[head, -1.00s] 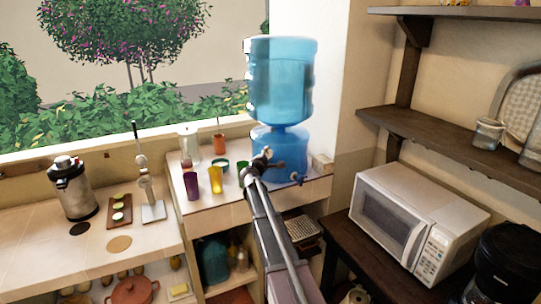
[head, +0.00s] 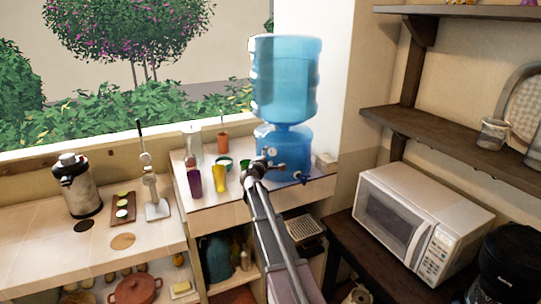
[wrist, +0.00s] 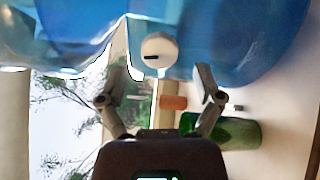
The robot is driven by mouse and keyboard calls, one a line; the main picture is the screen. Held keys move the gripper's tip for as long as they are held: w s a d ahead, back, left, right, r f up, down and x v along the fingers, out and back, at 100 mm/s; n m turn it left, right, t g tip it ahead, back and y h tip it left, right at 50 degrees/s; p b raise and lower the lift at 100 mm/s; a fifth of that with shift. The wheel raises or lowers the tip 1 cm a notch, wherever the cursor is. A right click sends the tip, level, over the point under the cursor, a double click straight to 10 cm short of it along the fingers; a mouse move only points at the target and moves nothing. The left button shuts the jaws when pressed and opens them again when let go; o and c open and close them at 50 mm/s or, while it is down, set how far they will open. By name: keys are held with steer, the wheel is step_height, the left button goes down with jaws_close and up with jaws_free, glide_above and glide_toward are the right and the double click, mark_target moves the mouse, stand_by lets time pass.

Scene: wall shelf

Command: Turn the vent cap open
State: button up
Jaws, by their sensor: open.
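The vent cap (wrist: 159,48) is a round white knob with a short dark slot, on the blue water dispenser (wrist: 255,45). In the wrist view it sits just beyond and between my fingertips, apart from both. In the head view the cap (head: 271,151) is a small pale disc on the dispenser's lower blue part (head: 295,140), beneath the big bottle (head: 286,80). My gripper (wrist: 160,82) is open and empty, one finger on each side of the cap's line. In the head view my gripper (head: 267,166) is in front of the dispenser base, just below the cap.
Purple (head: 194,183) and yellow (head: 219,179) cups stand left of my gripper, with an orange cup (head: 223,142) behind. A green cup (wrist: 228,132) shows in the wrist view. A blue tap (head: 303,178) juts out at right. A microwave (head: 415,220) stands further right.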

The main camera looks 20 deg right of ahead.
steer(key=v, duration=0.9)
steer(key=shift+s+a, duration=0.1)
steer(key=shift+s, duration=0.1)
steer(key=s+a+f+m+g+y, duration=0.2)
steer(key=s+f+m+g, duration=0.3)
steer(key=s, duration=0.3)
steer(key=s+a+f+m+g+y, duration=0.2)
steer(key=s+f+m+g, duration=0.15)
steer(key=s+f, duration=0.4)
steer(key=s+a+f+m+g+y, duration=0.1)
steer(key=s+a+f+g+y, duration=0.1)
steer(key=s+a, duration=0.4)
steer(key=s+a+f+m+g+y, duration=0.2)
steer(key=s+a+f+y, duration=0.2)
steer(key=s, duration=0.7)
steer(key=a+y, duration=0.2)
steer(key=a, duration=0.1)
steer(key=shift+g, duration=0.35)
